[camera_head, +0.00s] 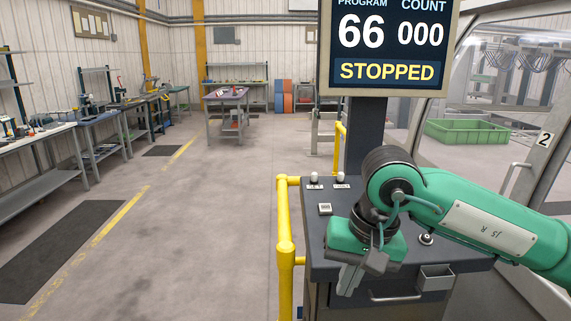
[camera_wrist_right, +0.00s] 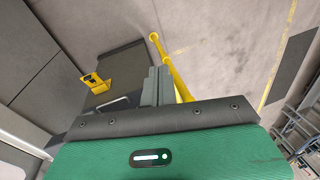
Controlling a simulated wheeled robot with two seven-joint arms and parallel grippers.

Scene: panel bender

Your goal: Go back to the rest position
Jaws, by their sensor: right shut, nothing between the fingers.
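My right gripper (camera_head: 349,278) is over the front part of the dark control console (camera_head: 318,252), pointing down. Its fingers are shut and hold nothing. In the right wrist view the closed grey fingers (camera_wrist_right: 156,86) stand together above the dark gripper edge. The green right arm comes in from the right across the console. It hides part of the console top. My left gripper is in neither view. I cannot tell from the frames whether the fingertips touch the console.
A display (camera_head: 388,45) reading "66", "000" and "STOPPED" stands on a post behind the console. A yellow railing (camera_head: 284,225) runs along the console's left side. A green crate (camera_head: 467,132) is behind the machine frame at right. Open floor and workbenches (camera_head: 88,125) lie left.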

